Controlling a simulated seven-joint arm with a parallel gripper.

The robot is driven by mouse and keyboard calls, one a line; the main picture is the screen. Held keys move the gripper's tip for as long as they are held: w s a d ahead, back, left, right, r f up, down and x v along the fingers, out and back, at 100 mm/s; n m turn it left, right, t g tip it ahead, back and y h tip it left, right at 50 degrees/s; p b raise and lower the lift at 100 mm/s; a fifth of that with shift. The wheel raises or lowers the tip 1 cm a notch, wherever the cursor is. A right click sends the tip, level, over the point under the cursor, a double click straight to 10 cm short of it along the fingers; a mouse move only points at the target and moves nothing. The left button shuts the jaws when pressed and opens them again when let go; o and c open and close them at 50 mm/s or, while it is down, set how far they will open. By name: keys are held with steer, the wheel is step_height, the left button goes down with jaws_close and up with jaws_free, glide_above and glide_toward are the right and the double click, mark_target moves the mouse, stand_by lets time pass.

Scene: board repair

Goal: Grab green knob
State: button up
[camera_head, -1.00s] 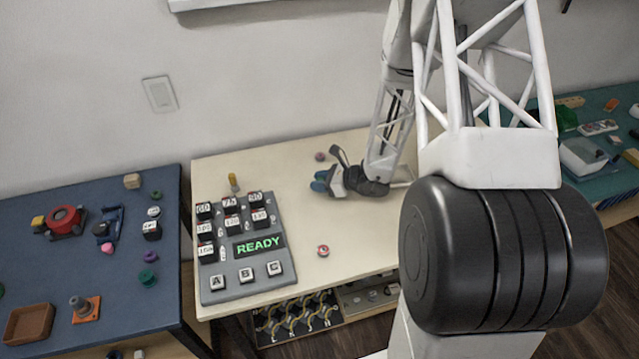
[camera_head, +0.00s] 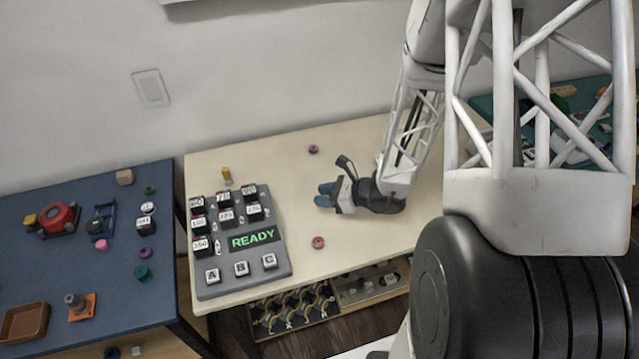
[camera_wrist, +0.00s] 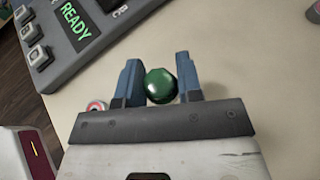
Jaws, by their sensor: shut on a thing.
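The green knob (camera_wrist: 161,86) is a shiny round dark-green piece. In the wrist view it sits between the two blue fingers of my gripper (camera_wrist: 158,78), which is shut on it. In the head view my gripper (camera_head: 324,195) is over the cream table, right of the grey button panel. The knob cannot be made out there.
The grey panel (camera_head: 277,233) with a lit READY display stands left of my gripper. A red ring-like piece (camera_head: 318,242) and a mauve one (camera_head: 313,149) lie on the cream table (camera_head: 350,270). A blue table (camera_head: 60,265) with several parts is at left.

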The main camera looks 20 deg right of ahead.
steer(key=shift+s+a+r, duration=0.1)
steer(key=shift+s+r, duration=0.1)
steer(key=shift+s, duration=1.6)
